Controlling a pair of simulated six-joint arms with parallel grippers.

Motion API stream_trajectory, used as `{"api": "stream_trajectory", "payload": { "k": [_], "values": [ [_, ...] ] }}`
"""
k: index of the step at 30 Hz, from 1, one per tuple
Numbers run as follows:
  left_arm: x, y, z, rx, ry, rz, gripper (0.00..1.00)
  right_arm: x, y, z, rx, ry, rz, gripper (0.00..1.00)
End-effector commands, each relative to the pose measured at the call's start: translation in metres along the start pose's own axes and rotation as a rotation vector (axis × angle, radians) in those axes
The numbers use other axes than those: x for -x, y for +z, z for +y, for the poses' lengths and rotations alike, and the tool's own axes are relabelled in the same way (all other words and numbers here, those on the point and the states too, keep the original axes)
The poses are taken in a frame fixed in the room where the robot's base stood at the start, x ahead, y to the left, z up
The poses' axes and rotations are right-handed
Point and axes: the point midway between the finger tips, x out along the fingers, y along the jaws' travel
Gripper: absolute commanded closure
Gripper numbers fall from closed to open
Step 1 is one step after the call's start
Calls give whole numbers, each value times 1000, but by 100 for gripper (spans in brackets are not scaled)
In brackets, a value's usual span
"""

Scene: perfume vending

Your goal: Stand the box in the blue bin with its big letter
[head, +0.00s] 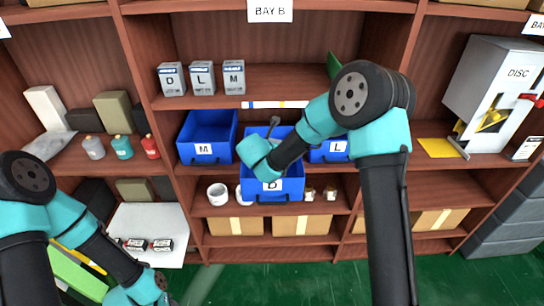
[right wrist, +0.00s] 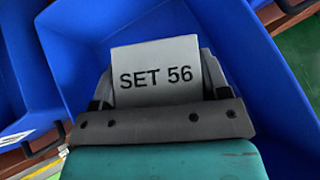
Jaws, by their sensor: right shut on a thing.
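My right gripper is over the middle blue bin (head: 290,187), whose label looks like a D. In the right wrist view it (right wrist: 158,95) is shut on a pale grey box (right wrist: 156,58), whose face in view reads SET 56; blue bin walls surround it. I cannot see a big letter on this box, and my arm hides it in the head view. The blue bin marked M (head: 222,133) stands to the left and the one marked L (head: 338,150) to the right, partly behind my arm. My left gripper (head: 150,292) is low at the left, its fingers unclear.
Three grey boxes lettered D (head: 171,79), L (head: 202,77) and M (head: 234,77) stand on the shelf above. White rolls (head: 217,194) and small items sit below the bins. A white dispenser marked DISC (head: 497,95) is at right. A white tray (head: 150,222) is at lower left.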

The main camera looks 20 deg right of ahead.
Motion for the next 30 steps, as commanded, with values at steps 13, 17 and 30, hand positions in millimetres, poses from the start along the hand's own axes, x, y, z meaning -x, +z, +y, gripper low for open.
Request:
{"api": "stream_trajectory", "payload": {
  "k": [13, 17, 30],
  "values": [
    [0, 0, 0, 0, 0, 0, 63, -13, -19, 1, 3, 0, 2, 61],
    [0, 0, 0, 0, 0, 0, 63, -19, -29, 2, 2, 2, 0, 61],
    [0, 0, 0, 0, 0, 0, 63, -21, -32, 2, 1, 2, 1, 27]
  ]
}}
